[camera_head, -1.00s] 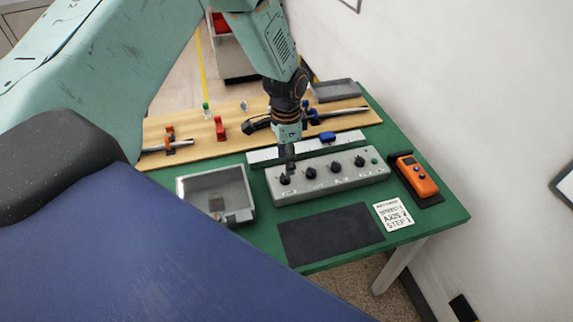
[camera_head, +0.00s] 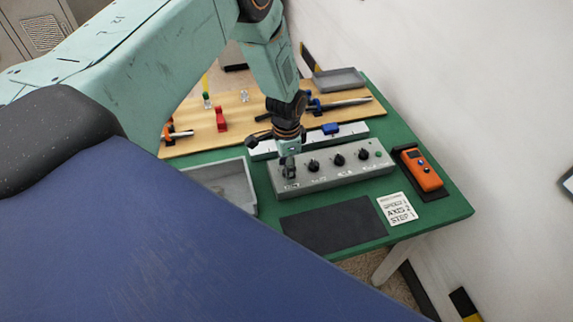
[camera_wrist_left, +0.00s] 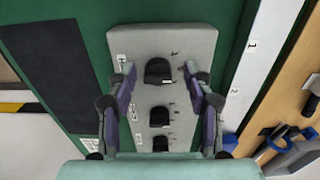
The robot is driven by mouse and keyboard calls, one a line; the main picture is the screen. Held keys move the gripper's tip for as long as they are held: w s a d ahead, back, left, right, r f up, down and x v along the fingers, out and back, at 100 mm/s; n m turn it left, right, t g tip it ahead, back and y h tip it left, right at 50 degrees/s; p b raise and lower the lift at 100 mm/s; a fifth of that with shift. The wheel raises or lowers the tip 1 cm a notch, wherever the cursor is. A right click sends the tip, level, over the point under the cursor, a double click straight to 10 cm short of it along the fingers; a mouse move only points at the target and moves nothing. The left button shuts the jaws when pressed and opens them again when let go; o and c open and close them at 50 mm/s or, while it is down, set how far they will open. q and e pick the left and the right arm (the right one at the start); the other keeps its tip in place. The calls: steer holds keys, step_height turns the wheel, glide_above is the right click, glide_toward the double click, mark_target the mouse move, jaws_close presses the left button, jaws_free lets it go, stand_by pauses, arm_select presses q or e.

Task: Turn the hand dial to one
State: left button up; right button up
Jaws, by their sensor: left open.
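A grey control box (camera_head: 330,172) on the green table carries a row of black dials. In the head view my left gripper (camera_head: 289,173) is low over the leftmost dial and mostly hides it. In the left wrist view the fingers of the left gripper (camera_wrist_left: 158,80) are apart, one on each side of the top dial (camera_wrist_left: 158,72). Whether they touch it I cannot tell. Other dials (camera_wrist_left: 160,117) show below it, nearer the wrist. The box's labels are too small to read, so I cannot tell which is the hand dial. My right gripper is not in view.
A card (camera_head: 397,209) reads "AXIS 2 STEP 1" under a blurred line. An orange handheld device (camera_head: 422,170) lies right of the box. A black mat (camera_head: 335,225) lies in front, a grey tray (camera_head: 250,190) to the left. A wooden board (camera_head: 235,117) with tools lies behind.

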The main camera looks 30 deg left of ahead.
arm_select(q)
steer(key=shift+d+r, duration=0.2)
steer(key=shift+d, duration=0.15)
steer(key=shift+c, duration=1)
steer(key=shift+a+f, duration=0.15)
steer(key=shift+a, duration=0.15)
steer(key=c, duration=0.6)
steer(key=shift+d, duration=0.1)
jaws_close()
steer(key=shift+w, duration=0.15)
steer(key=o, duration=0.8)
jaws_free()
steer(key=shift+d, duration=0.1)
step_height(320, 180, up, 12)
